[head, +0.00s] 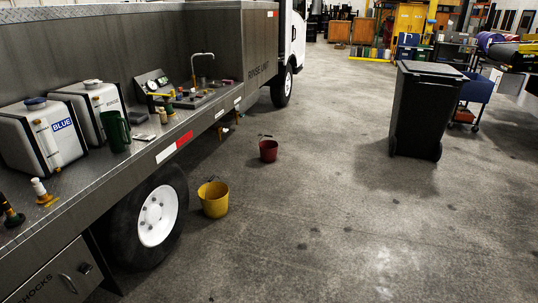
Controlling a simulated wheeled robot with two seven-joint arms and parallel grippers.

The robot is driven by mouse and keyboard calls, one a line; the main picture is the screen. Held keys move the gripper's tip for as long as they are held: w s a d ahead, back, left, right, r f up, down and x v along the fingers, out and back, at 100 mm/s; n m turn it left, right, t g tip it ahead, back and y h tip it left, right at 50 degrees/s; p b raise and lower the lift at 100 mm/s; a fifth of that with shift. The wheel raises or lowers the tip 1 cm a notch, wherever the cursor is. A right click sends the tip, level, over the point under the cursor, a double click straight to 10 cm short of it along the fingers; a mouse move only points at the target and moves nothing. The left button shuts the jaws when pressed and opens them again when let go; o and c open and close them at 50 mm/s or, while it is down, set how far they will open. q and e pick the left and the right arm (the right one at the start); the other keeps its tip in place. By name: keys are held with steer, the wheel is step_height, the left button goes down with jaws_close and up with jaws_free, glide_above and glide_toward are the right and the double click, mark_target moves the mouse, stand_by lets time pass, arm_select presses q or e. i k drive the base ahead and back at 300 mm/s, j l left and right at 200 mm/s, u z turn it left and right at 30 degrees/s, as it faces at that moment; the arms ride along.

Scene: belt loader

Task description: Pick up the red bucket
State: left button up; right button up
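The red bucket (268,151) stands upright on the concrete floor, just to the right of the truck's side and a little behind the yellow bucket. A thin dark handle shows above its rim. The yellow bucket (214,199) stands on the floor nearer to me, beside the truck's wheel. Neither of my grippers shows in the head view.
The truck bed (110,180) runs along the left with tanks, a green jug (116,132) and a sink on it. Its wheel (156,216) is near the yellow bucket. A black wheeled bin (424,110) stands at right. The floor between is clear.

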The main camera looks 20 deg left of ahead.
mark_target(269, 147)
steer(key=u, duration=0.25)
steer(key=i, duration=3)
steer(key=i+u, duration=0.1)
steer(key=i, duration=0.45)
steer(key=i+l+u, duration=0.15)
steer(key=i, duration=0.4)
steer(key=i+u, duration=0.1)
steer(key=i, duration=0.45)
steer(key=i+u, duration=0.2)
steer(key=i, duration=0.65)
steer(key=i+l+u, duration=0.15)
steer(key=i, duration=0.75)
steer(key=i+u, duration=0.25)
steer(key=i, duration=0.5)
steer(key=i+l+u, duration=0.3)
steer(key=i, duration=0.4)
steer(key=j, duration=0.1)
